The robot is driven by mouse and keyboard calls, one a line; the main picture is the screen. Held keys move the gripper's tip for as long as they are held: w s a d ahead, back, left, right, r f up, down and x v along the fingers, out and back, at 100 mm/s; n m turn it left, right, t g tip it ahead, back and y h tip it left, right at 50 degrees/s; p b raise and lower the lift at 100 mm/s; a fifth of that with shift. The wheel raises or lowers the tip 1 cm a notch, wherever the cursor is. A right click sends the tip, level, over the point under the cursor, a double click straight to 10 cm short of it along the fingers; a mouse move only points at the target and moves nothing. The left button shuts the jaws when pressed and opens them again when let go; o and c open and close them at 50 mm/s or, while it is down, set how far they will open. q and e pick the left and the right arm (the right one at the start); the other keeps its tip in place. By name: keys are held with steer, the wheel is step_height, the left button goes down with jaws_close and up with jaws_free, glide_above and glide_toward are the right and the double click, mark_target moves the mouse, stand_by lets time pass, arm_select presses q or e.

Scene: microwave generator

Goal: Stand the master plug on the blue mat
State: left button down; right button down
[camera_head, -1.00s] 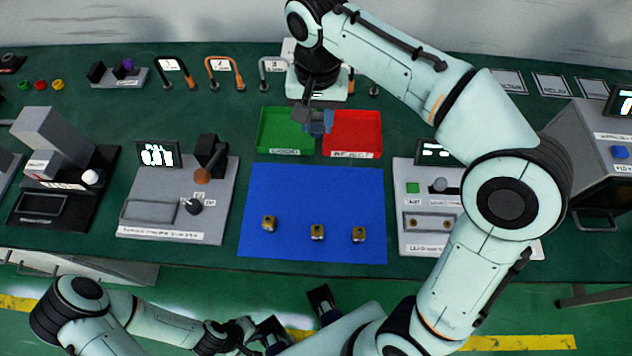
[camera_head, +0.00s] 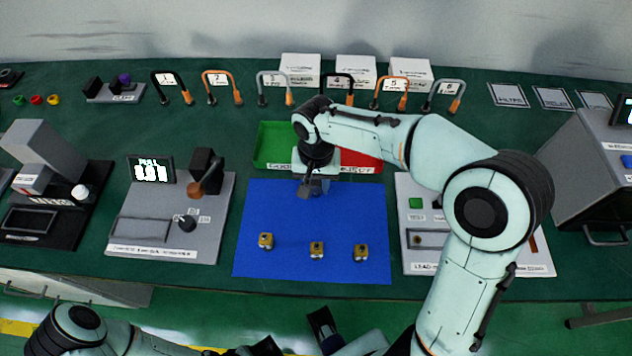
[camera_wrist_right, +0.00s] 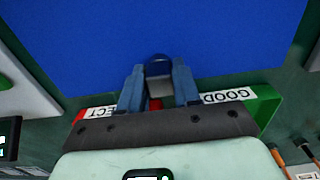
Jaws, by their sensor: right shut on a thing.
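The blue mat (camera_head: 280,210) lies flat in the middle of the table. My right gripper (camera_head: 313,188) points down over the mat's far edge, near the trays. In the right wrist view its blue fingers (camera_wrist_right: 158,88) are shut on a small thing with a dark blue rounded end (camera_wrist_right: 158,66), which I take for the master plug. A pale part and a bit of red show between the fingers. In the head view the held thing is mostly hidden. My left arm is low at the bottom left, and its fingers cannot be made out clearly.
Three small brass-coloured pieces (camera_head: 317,250) stand in a row near the mat's front. A green tray (camera_head: 270,145) and a red tray (camera_head: 362,163) lie behind the mat. Grey devices stand left (camera_head: 170,225) and right (camera_head: 420,220). The mat's middle is clear.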

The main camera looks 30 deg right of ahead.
mark_target(316, 182)
steer(key=shift+f, duration=0.15)
steer(key=c, duration=0.8)
jaws_free()
steer(key=shift+r, duration=0.3)
step_height(316, 182, up, 12)
steer(key=shift+f+p, duration=0.15)
steer(key=shift+p, duration=0.95)
